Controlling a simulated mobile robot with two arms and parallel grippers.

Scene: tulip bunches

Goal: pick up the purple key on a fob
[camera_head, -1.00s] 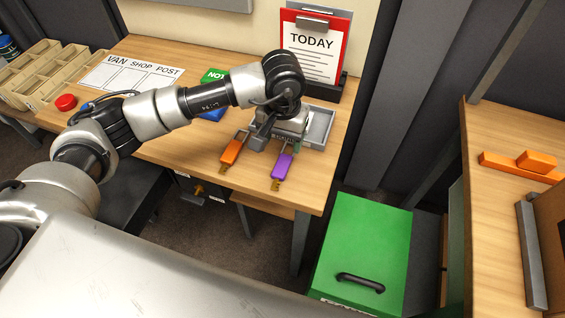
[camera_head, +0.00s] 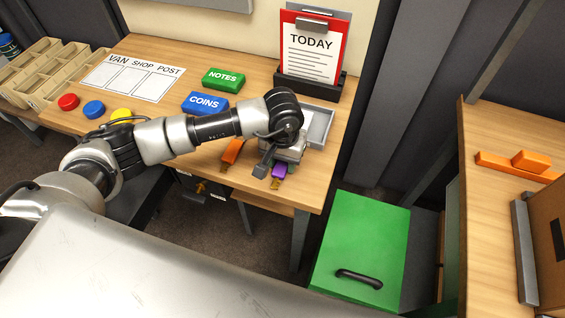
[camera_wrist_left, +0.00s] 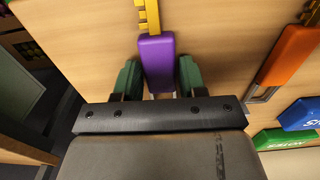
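The purple key on a fob (camera_head: 279,170) lies on the wooden desk near its front right edge, partly hidden by my gripper in the head view. In the left wrist view, its purple fob (camera_wrist_left: 156,58) points toward my gripper and its yellow key extends away at the top. My left gripper (camera_wrist_left: 159,77) is open, with one green finger on each side of the fob's near end. Small gaps show between the fingers and the fob. My right gripper is not in view.
An orange key fob (camera_head: 232,150) lies just left of the purple one. A grey tray (camera_head: 322,122) and the TODAY clipboard (camera_head: 313,55) stand behind. Blue COINS (camera_head: 205,103) and green NOTES (camera_head: 223,79) blocks are farther left. A green box (camera_head: 362,240) stands below the desk's right side.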

